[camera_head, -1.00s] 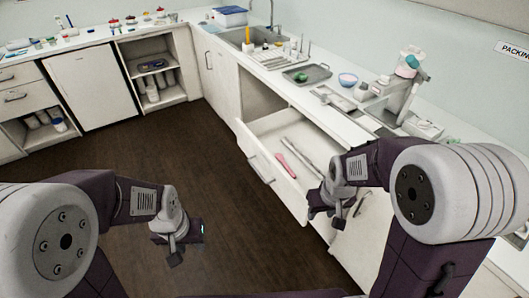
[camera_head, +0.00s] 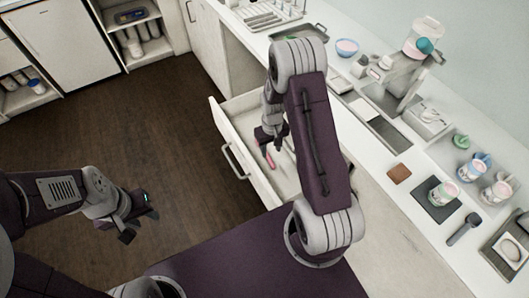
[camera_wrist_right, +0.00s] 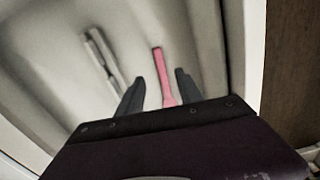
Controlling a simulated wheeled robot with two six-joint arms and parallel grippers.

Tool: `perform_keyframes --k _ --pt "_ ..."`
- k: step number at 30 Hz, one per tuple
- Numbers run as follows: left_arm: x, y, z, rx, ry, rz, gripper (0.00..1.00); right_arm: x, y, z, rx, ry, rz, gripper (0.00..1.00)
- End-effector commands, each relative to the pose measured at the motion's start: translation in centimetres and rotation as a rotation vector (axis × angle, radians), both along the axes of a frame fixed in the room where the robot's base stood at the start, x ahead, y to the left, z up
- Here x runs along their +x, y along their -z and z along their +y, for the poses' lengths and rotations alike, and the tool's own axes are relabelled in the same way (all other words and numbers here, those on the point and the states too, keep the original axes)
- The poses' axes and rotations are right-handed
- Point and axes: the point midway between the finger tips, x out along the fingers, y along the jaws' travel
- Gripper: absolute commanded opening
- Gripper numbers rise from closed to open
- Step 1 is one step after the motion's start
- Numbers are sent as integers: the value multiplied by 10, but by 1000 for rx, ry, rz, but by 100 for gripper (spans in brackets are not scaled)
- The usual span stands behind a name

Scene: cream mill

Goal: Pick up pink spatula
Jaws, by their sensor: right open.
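The pink spatula (camera_head: 269,157) lies in the open white drawer (camera_head: 246,157), partly hidden by my right gripper. My right gripper (camera_head: 272,138) is above the drawer, over the spatula's far part. In the right wrist view the spatula (camera_wrist_right: 163,75) runs between the two open fingers of my right gripper (camera_wrist_right: 160,90), closer to the right finger. I cannot tell how far the fingers are above it. My left gripper (camera_head: 133,218) hangs over the floor at the left, apart from the drawer; its jaw opening is unclear.
A long grey utensil (camera_wrist_right: 104,58) lies left of the spatula in the drawer. The drawer walls surround the right gripper. The counter (camera_head: 400,250) to the right holds cups, a dark mat (camera_head: 432,207) and a blender-like machine (camera_head: 408,62). The floor on the left is clear.

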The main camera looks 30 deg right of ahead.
Motion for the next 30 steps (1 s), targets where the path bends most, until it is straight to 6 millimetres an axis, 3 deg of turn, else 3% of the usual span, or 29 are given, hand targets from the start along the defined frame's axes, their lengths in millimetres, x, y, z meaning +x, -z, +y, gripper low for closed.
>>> perform_keyframes --k 3,8,15,23,24,28,30 --pt "0 -1 0 0 0 -1 36 0 15 0 0 0 2 43" --pt "0 -1 0 0 0 -1 36 1 20 1 0 -1 0 43" --pt "0 -4 0 0 0 0 36 4 61 4 0 0 1 43" --pt "0 -4 0 0 0 0 36 5 68 4 0 0 -1 43" --pt "0 -4 0 0 0 0 36 5 68 4 0 0 -1 40" --pt "0 -4 0 0 0 0 36 5 68 4 0 0 -1 4" --pt "0 -4 0 0 0 0 36 5 68 4 0 0 -1 0"
